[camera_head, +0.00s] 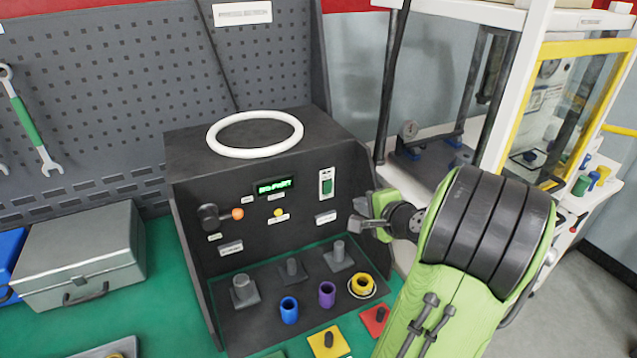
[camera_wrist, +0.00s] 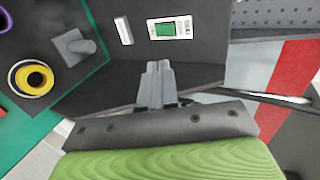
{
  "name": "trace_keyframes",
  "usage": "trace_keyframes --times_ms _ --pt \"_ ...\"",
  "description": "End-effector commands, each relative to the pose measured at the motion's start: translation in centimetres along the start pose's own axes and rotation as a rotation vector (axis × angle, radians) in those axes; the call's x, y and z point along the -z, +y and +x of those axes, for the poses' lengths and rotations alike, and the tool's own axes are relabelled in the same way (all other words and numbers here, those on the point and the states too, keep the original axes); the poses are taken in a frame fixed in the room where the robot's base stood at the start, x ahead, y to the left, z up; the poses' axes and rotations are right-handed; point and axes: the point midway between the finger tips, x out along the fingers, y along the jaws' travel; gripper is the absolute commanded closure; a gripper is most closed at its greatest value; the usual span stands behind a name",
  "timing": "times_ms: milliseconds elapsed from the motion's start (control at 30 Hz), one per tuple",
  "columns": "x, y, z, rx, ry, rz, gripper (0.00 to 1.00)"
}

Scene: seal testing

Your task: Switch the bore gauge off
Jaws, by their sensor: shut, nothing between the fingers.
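The bore gauge (camera_head: 185,160) is a dark box with a sloped front panel and a lit green display (camera_head: 274,186). A green rocker switch (camera_head: 327,187) on a white plate sits at the panel's upper right. It also shows in the wrist view (camera_wrist: 167,30), just beyond my fingertips. My gripper (camera_head: 358,223) is shut and empty, at the right edge of the panel, below and right of the switch. In the wrist view my closed fingers (camera_wrist: 158,68) point towards the switch plate, with a gap between. I cannot tell the exact distance to the panel.
An orange-tipped lever (camera_head: 237,214) and yellow button (camera_head: 278,212) are on the panel. Grey pegs and blue, purple and yellow rings (camera_head: 362,285) stand on its lower shelf. A white ring (camera_head: 255,134) lies on top. A grey toolbox (camera_head: 85,262) is left; a yellow-framed cabinet stands right.

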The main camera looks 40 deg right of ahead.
Motion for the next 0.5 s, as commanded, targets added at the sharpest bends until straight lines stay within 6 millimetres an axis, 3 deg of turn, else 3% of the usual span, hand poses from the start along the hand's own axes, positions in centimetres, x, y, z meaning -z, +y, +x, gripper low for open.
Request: trace_keyframes --times_ms 300,500 --pt "-0.1 0.0 0.3 -0.002 -0.002 -0.003 1.0" --pt "-0.2 0.0 3.8 -0.002 -0.008 -0.005 1.0"
